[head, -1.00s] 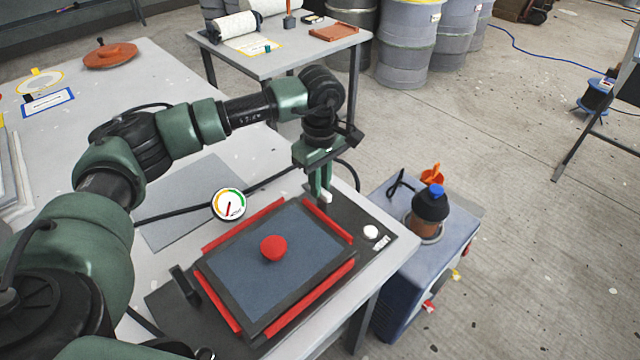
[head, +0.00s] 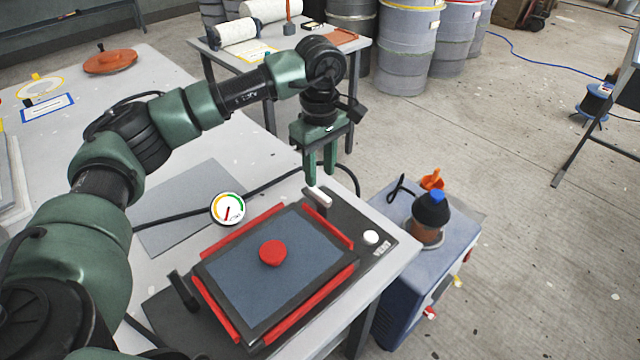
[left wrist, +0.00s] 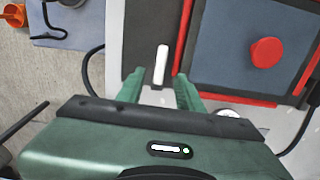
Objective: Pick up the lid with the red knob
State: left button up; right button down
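The lid is a flat blue-grey panel (head: 300,250) with a round red knob (head: 272,252) near its middle. It lies in a dark fixture with red strips along its edges. In the left wrist view the lid (left wrist: 222,40) and its knob (left wrist: 267,52) show at upper right. My left gripper (head: 320,180) is open and empty, above the fixture's far end and away from the knob. A white-tipped lever (head: 318,196) sits just below its fingers; in the left wrist view the white bar (left wrist: 162,58) appears between them. My right gripper is not in view.
A second dark lever (head: 183,291) stands at the fixture's near left. A round gauge (head: 228,209) and a black hose lie behind the lid. A white button (head: 371,237) is at the right. A blue-grey cart (head: 388,262) with a dark bottle (head: 431,211) stands beside the table.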

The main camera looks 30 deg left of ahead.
aim_at(263, 275)
jog(key=k+l, duration=0.5)
jog(key=k, duration=0.15)
jog(key=k+l, duration=0.5)
jog(key=k, duration=0.2)
